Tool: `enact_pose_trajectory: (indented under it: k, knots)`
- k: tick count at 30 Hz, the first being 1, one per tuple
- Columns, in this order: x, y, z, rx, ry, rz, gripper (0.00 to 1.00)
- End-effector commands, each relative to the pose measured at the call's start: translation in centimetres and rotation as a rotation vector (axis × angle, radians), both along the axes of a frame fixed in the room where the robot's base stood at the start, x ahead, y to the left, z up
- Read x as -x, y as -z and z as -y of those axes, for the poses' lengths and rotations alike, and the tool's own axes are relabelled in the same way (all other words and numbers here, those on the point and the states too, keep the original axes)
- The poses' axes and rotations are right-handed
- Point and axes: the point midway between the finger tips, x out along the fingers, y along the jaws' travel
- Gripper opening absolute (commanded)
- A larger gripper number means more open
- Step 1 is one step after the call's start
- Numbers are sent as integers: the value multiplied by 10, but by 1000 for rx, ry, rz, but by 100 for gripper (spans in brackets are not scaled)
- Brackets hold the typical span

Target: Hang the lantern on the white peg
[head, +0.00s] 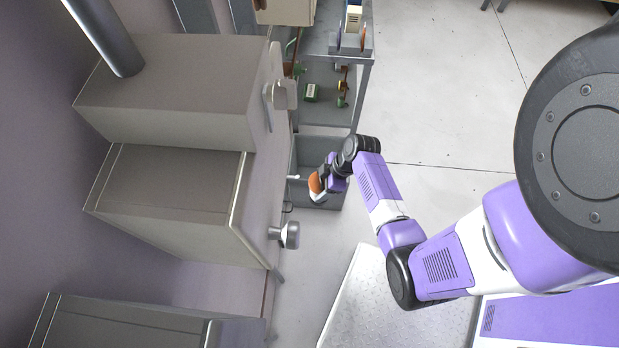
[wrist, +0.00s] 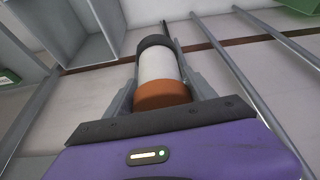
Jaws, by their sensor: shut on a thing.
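The lantern has an orange base, a white body and a dark cap. In the wrist view the lantern (wrist: 160,68) sits between the two fingers of my gripper (wrist: 160,88), which is shut on it. In the head view the orange part of the lantern (head: 314,184) shows beside my gripper (head: 325,181), partly hidden by it. A small white peg (head: 293,177) sticks out just left of the lantern in the head view, with a small gap between them. I cannot make out the peg in the wrist view.
A grey shelf rack (head: 330,120) with green parts (head: 311,92) stands behind my gripper. Thin metal rails (wrist: 235,70) cross the wrist view. The floor (head: 450,110) at right is clear.

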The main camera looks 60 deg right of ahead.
Motion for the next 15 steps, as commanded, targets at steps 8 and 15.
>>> enact_pose_trajectory:
  k: [8, 15]
  knots:
    - [-3, 0, 0, 1, -1, 1, 2]
    - [-13, 2, -4, 1, -1, 1, 2]
